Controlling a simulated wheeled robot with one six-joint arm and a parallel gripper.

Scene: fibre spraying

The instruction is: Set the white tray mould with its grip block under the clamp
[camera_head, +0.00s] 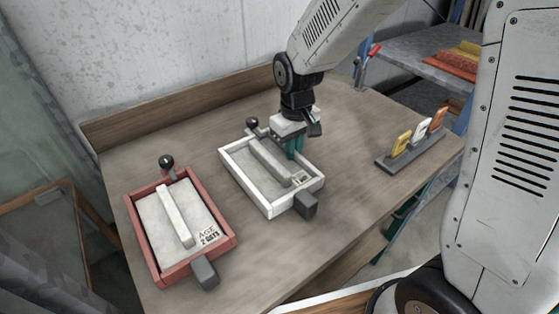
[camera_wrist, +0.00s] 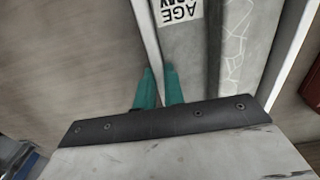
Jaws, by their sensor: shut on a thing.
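The white tray mould (camera_head: 231,176) lies on the bench with a grey slab and a long pale bar (camera_head: 269,162) in it. A dark grey block (camera_head: 309,206) juts from its front end. My gripper (camera_head: 295,146) has its teal fingers at the tray's right wall. In the wrist view the fingers (camera_wrist: 159,90) are either side of the white wall (camera_wrist: 148,40), shut on it. A small black ball-topped lever (camera_head: 251,123) stands at the tray's back end. I cannot tell whether this is the clamp. My wrist hides part of the tray's right back.
A red tray mould (camera_head: 226,243) with a similar lever (camera_head: 166,161) and grey block (camera_head: 205,274) is at the left. A rack (camera_head: 395,164) of coloured tags stands at the right. A metal shelf (camera_head: 400,50) is behind. The bench between the white tray and rack is clear.

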